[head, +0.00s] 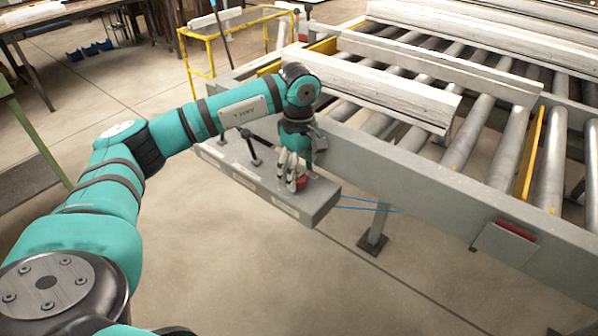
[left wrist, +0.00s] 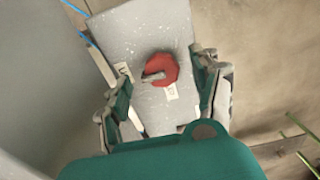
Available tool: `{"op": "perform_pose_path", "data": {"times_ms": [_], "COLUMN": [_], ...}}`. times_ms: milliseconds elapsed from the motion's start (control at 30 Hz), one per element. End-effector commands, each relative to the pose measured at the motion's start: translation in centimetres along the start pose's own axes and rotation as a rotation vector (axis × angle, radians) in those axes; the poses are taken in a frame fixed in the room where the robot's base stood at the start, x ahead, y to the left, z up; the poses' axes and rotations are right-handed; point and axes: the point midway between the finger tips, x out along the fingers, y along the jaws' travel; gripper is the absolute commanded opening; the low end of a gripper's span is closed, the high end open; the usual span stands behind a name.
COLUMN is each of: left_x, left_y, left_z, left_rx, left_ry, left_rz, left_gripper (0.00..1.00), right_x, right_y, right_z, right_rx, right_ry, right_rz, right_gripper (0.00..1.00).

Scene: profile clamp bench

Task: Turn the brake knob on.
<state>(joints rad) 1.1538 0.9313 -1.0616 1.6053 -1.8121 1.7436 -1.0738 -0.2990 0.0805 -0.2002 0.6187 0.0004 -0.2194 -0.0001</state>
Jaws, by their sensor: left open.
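The brake knob (head: 302,183) is red and sits near the right end of a grey control box (head: 322,201). In the left wrist view the knob (left wrist: 160,70) is a red disc with a grey bar across it, on the grey top of the box (left wrist: 155,30). My left gripper (head: 291,184) points down over the knob and partly hides it in the head view. In the left wrist view its open fingers (left wrist: 161,93) stand to the left and right of the knob, with a gap on each side. I cannot tell its exact height over the knob.
A black-handled lever (head: 251,145) stands on the same box, left of the gripper. The roller conveyor (head: 425,170) carries long white profiles (head: 375,86) behind the box. The floor (head: 240,270) in front is clear.

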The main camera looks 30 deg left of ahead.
Motion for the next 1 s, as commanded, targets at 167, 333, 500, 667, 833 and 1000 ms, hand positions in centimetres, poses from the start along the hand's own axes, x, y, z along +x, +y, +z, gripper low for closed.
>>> {"op": "perform_pose_path", "data": {"times_ms": [167,333,500,667,833,1000], "left_x": [-3.5,-7.2,-9.9,-11.1,-11.2,-11.2], "left_y": [0.1,0.1,0.1,0.0,0.0,0.0], "left_z": [0.0,0.0,0.0,0.0,0.0,0.0], "left_rx": [0.0,0.0,0.0,0.001,0.001,0.001], "left_ry": [0.0,-0.001,-0.001,-0.001,-0.001,-0.001], "left_rz": [0.008,0.007,0.006,0.003,0.003,0.003], "left_gripper": [0.65,0.65,0.65,0.65,0.65,0.65], "right_x": [0.0,0.0,0.0,0.0,0.0,0.0], "right_y": [0.0,-0.1,-0.1,-0.1,-0.1,-0.1], "right_z": [0.0,0.0,0.0,0.0,0.0,0.0], "right_rx": [0.0,0.0,0.0,0.0,0.0,0.0], "right_ry": [0.0,0.0,0.0,0.0,0.0,0.0], "right_rz": [0.0,-0.001,-0.001,-0.001,-0.001,-0.001], "right_gripper": [0.0,0.0,0.0,0.0,0.0,0.0]}}
